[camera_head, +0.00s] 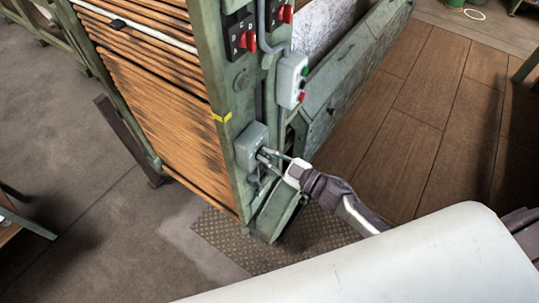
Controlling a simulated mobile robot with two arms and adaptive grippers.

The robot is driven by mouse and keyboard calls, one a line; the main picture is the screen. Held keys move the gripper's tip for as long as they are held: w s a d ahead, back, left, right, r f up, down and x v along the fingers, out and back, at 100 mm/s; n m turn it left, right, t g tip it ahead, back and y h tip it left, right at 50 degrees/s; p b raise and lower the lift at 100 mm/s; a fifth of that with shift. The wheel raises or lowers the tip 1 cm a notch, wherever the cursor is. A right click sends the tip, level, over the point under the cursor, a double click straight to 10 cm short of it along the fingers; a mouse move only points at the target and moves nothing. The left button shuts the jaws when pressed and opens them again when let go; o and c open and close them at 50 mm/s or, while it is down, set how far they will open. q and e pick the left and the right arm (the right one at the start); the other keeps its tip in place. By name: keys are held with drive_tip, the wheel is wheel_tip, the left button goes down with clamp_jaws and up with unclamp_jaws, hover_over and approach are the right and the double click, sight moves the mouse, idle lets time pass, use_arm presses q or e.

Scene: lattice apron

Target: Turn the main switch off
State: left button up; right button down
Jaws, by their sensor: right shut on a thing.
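A grey-green switch box (247,150), which I take to be the main switch, is fixed low on the green post of the machine. My right gripper (266,157) reaches in from the lower right and is shut on a small part at the front of this box. The fingers cover that part, so its shape and the way it is turned cannot be told. My left gripper is not in view.
Two red rotary switches (247,40) on black plates sit higher on the post. A grey button box (291,80) with green and red buttons is beside them. Wooden slats (160,95) fill the machine's left side. A checkered metal plate (225,241) lies below.

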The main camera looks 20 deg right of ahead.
drive_tip(key=n, duration=0.2)
drive_tip(key=b, duration=0.1)
drive_tip(key=shift+s+a+f+n, duration=0.2)
drive_tip(key=shift+a+f+n, duration=0.05)
drive_tip(key=shift+n, duration=0.15)
drive_tip(key=n+b, duration=0.2)
drive_tip(key=n, duration=0.1)
drive_tip(key=shift+s+a+f+n, duration=0.15)
drive_tip(key=shift+a+f+n, duration=0.05)
drive_tip(key=shift+f+n, duration=0.15)
drive_tip(key=n+b, duration=0.1)
drive_tip(key=n, duration=0.2)
drive_tip(key=shift+s+a+f+b, duration=0.1)
drive_tip(key=shift+f+b, duration=0.25)
drive_tip(key=shift+b, duration=0.05)
drive_tip(key=shift+f+n+b, duration=0.25)
drive_tip(key=shift+n+b, duration=0.6)
drive_tip(key=shift+n, duration=0.8)
drive_tip(key=c, duration=1.2)
unclamp_jaws()
drive_tip(key=shift+a, duration=0.1)
